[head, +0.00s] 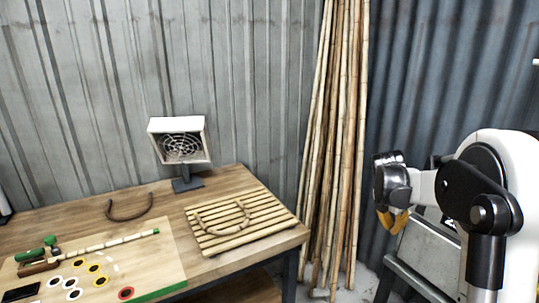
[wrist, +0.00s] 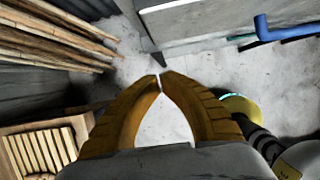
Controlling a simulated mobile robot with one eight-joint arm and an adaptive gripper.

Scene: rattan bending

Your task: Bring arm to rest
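My arm (head: 475,190) is bent at the right of the head view, well apart from the workbench. My gripper (head: 392,222) hangs at its end, pointing down, with its orange fingers partly hidden behind the wrist. In the wrist view, the two curved fingers of my gripper (wrist: 160,77) come together at the tips with nothing between them.
The wooden workbench (head: 165,210) holds a slatted rack (head: 265,222) with a bent rattan piece, another curved piece (head: 130,208), a square heater (head: 180,140) and a board with coloured rings. Bamboo poles (head: 335,130) lean in the corner. A grey metal stand (head: 420,255) is close below my gripper.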

